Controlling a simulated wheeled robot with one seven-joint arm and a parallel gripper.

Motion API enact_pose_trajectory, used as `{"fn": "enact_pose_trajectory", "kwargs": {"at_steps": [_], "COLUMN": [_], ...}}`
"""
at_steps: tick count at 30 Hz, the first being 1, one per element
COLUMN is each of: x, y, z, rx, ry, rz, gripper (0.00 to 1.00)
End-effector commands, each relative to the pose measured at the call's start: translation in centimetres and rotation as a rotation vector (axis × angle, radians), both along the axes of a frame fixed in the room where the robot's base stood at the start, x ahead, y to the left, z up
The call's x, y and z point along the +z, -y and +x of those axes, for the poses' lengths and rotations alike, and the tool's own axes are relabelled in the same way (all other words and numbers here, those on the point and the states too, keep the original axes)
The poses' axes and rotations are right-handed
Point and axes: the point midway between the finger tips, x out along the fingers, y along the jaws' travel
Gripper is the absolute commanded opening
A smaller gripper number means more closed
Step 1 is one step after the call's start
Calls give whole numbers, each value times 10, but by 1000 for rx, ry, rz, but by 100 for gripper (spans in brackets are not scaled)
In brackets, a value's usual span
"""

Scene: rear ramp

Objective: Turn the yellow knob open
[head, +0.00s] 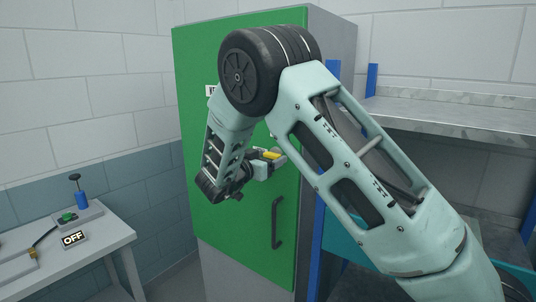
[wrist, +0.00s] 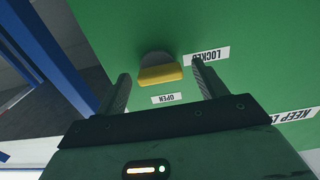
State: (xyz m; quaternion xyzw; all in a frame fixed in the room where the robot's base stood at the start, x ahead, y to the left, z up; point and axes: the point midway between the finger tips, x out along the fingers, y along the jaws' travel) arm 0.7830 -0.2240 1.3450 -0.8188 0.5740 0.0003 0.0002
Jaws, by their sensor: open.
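The yellow knob (wrist: 160,76) sits on a dark round base on the green cabinet door (wrist: 240,85). In the wrist view its bar lies nearly level, between the OPEN label (wrist: 166,99) and, to the right, the LOCKED label (wrist: 207,57); both labels read upside down. My gripper (wrist: 162,78) is open, with one finger on each side of the knob and a gap to both. I cannot tell how deep the fingers reach. In the head view the knob (head: 271,155) shows partly beside my gripper (head: 266,165), and my arm hides part of the door.
A dark door handle (head: 277,223) is below the knob. A small table (head: 95,240) at the left holds a blue plunger (head: 81,198) and an OFF sign (head: 73,238). A grey shelf (head: 460,112) with blue posts stands to the right of the cabinet.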

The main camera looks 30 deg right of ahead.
Motion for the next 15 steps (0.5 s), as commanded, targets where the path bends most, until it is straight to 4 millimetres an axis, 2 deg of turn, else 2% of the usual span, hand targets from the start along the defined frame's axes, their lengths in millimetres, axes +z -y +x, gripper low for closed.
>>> {"fn": "enact_pose_trajectory", "kwargs": {"at_steps": [8,9,13,15], "x": [0,0,0,0], "y": [2,2,1,1], "z": [1,1,1,1], "rx": [0,0,0,0], "ry": [0,0,0,0], "rz": [0,-1,-1,0], "gripper": [71,65,29,26]}}
